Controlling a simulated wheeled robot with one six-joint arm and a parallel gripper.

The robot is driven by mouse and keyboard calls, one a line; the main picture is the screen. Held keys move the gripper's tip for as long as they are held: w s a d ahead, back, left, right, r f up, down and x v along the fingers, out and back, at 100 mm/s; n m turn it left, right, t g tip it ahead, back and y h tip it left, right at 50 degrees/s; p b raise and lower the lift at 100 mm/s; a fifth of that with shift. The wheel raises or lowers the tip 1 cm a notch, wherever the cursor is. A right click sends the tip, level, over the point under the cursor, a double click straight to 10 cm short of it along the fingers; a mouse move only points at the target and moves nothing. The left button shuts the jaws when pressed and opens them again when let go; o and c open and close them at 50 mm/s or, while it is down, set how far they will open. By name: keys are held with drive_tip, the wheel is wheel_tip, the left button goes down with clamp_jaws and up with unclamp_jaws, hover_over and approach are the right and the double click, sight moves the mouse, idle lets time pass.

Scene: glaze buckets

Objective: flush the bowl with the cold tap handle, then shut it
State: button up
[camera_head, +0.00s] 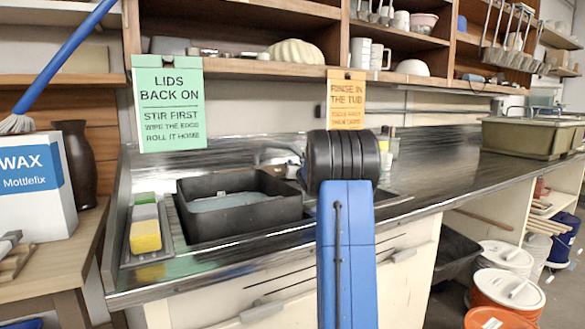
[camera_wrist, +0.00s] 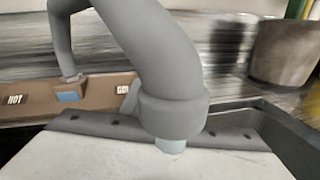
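In the head view a black rectangular bowl (camera_head: 285,205) is set in the metal counter, with pale grey liquid (camera_head: 230,201) inside. In the wrist view a thick grey curved tap spout (camera_wrist: 165,50) points down over a pale surface (camera_wrist: 150,160). A short light-blue piece (camera_wrist: 171,146) shows under its mouth; I cannot tell whether it is water or nozzle. A brown tap plate (camera_wrist: 35,106) carries a HOT label (camera_wrist: 14,99) and a partly covered label starting "CO" (camera_wrist: 122,89). The spout largely hides the cold side, so its handle position is unclear. My gripper's fingers are in neither view.
Sponges (camera_head: 145,236) lie in a tray left of the bowl. A green sign (camera_head: 168,104) and an orange sign (camera_head: 346,98) hang above. My blue arm covers the bowl's right side. The counter's right stretch is clear up to a beige tub (camera_head: 528,138). Lidded buckets (camera_head: 507,290) stand below.

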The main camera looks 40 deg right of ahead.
drive_tip(key=shift+w+d, duration=0.1)
drive_tip(key=shift+w, duration=0.15)
clamp_jaws()
drive_tip(key=shift+d+n, duration=0.15)
drive_tip(key=shift+n, duration=0.15)
drive_tip(key=shift+s+n+y, duration=0.1)
drive_tip(key=shift+n+y, duration=0.2)
drive_tip(key=shift+y, duration=0.1)
drive_tip(key=shift+d+n+t+y, duration=0.15)
drive_tip(key=shift+n+t+y, duration=0.55)
drive_tip(key=shift+n+y, duration=0.8)
